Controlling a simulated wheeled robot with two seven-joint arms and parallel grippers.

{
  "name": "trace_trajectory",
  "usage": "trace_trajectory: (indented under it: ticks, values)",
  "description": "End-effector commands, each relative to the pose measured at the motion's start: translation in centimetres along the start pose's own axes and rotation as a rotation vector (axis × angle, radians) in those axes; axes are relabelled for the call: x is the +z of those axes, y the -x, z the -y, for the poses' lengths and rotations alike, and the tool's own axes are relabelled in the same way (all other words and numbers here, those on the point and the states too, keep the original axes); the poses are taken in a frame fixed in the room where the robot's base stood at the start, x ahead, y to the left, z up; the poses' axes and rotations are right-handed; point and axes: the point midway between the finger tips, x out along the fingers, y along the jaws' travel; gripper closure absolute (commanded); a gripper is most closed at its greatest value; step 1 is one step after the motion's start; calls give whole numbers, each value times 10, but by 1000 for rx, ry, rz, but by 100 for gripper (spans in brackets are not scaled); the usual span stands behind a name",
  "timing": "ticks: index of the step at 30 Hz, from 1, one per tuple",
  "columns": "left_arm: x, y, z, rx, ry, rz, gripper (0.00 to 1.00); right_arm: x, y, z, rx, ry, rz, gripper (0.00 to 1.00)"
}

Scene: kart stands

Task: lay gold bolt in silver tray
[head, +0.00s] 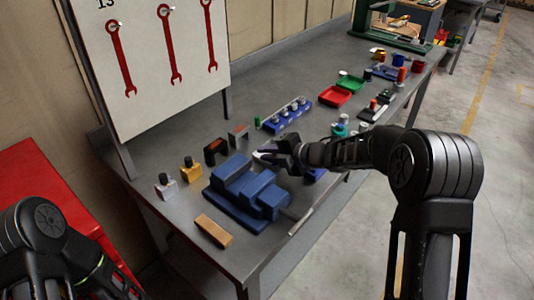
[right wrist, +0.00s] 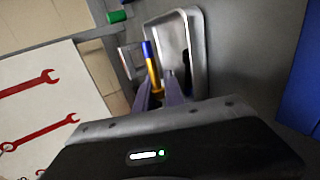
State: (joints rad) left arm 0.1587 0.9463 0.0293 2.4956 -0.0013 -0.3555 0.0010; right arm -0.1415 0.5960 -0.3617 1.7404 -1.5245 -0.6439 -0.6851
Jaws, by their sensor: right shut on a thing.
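The gold bolt (right wrist: 154,75), with a blue end, is between the fingers of my right gripper (right wrist: 160,92) in the right wrist view. The gripper is shut on it. The silver tray (right wrist: 201,45), shallow with a raised rim, lies just beyond the fingertips. The bolt overlaps the tray's left side in this view; I cannot tell its height above it. Something dark shows inside the tray. In the head view my right gripper (head: 275,157) is over the bench behind the blue vise, and the bolt cannot be made out there. My left gripper is out of view.
The blue vise (head: 240,188) stands close to my right gripper. A blue rack (head: 286,116) with several knobs and a red tray (head: 335,96) stand farther along the bench. A wooden block (head: 214,231) lies at the near end. A tool board (head: 150,60) stands at the left.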

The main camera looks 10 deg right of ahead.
Motion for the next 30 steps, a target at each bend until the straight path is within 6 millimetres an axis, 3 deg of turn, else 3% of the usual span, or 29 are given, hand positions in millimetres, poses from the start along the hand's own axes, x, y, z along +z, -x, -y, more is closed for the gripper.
trace_trajectory:
  ticks: [7,8,17,30]
  values:
    - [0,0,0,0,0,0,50,0,0,0,0,1,0,100]
    - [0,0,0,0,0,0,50,0,0,0,0,0,0,86]
    - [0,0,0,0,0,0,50,0,0,1,-2,0,0,61]
    - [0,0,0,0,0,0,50,0,0,6,-10,-2,-1,61]
